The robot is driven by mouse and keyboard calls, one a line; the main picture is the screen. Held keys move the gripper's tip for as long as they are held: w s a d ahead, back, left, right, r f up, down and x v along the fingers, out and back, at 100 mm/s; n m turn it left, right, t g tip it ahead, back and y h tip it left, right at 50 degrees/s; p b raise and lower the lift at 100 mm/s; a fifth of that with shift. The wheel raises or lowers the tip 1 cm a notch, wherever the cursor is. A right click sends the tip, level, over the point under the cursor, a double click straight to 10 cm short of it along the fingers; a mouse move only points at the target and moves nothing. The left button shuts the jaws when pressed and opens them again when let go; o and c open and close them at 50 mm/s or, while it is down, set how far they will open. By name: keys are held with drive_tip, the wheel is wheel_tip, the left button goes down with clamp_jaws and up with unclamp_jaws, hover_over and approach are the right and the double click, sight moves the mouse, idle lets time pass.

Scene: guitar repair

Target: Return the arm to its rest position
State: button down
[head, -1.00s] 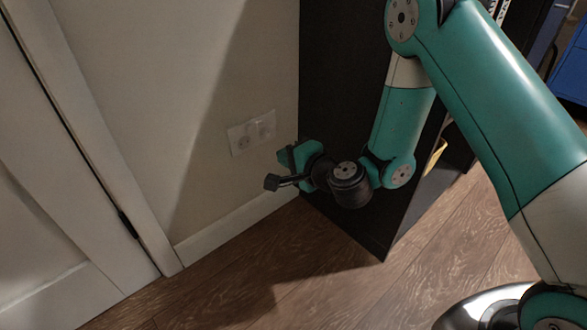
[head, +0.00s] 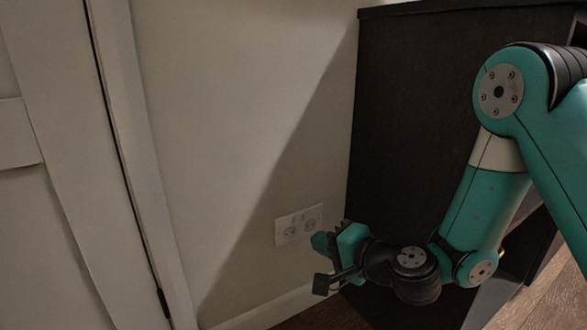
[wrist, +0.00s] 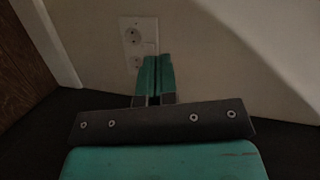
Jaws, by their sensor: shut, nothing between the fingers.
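My gripper (head: 321,242) is at the end of my teal arm, low in the middle of the head view. It is close in front of the wall outlet (head: 299,225), just to its lower right in the picture. I cannot tell the exact gap between them. In the wrist view my gripper's two teal fingers (wrist: 155,78) are together with nothing between them. They point toward the wall and overlap the lower part of the white outlet plate (wrist: 139,36).
A dark cabinet (head: 420,130) stands behind my arm, close to it. A pale wall (head: 240,110) is on the left, with a white panelled door (head: 50,230) farther left. Brown wooden floor (head: 548,308) shows at the lower right.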

drive_tip(key=s+a+r+n+g+y+p, duration=0.1)
drive_tip(key=s+a+r+n+g+p, duration=0.1)
drive_tip(key=s+r+n+g+p, duration=0.45)
drive_tip(key=s+a+r+n+g+p, duration=0.15)
drive_tip(key=s+r+n, duration=0.25)
drive_tip(key=r, duration=0.6)
drive_tip(key=s+d+r+n+g+h+p, duration=0.3)
drive_tip(key=s+d+r+n+h+p, duration=0.3)
drive_tip(key=s+d+r+p, duration=0.65)
wheel_tip(320, 180, up, 38)
drive_tip(key=s+a+m+h+p, duration=0.1)
drive_tip(key=p, duration=3.3)
drive_tip(key=shift+s+a+f+p, duration=0.2)
drive_tip(key=shift+s+a+p, duration=0.1)
drive_tip(key=shift+s, duration=0.05)
